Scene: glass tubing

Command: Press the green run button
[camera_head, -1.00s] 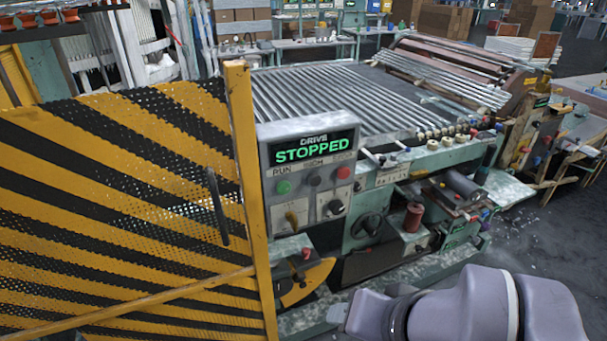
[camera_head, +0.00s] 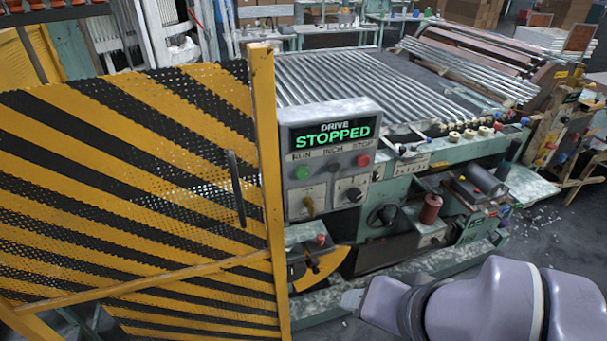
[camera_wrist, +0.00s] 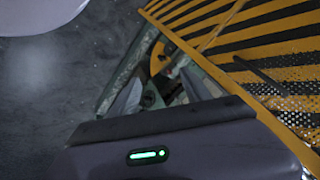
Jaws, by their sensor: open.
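The green run button (camera_head: 302,173) is on the left of the grey control panel (camera_head: 288,142) in the head view, under the label RUN. The display above (camera_head: 333,133) reads DRIVE STOPPED. A dark inch button (camera_head: 334,167) and a red stop button (camera_head: 363,160) sit to its right. My gripper (camera_head: 352,299) is at the left end of my arm, low in the head view, well below the panel and apart from it. It is open and empty; its fingers are hard to make out. The wrist view shows no panel buttons.
A yellow-and-black mesh gate (camera_head: 130,190) with a tall post (camera_head: 268,180) stands just left of the panel. It also shows in the wrist view (camera_wrist: 265,45). Two knobs are under the buttons. A red spool (camera_head: 431,209) and rollers project right of the panel.

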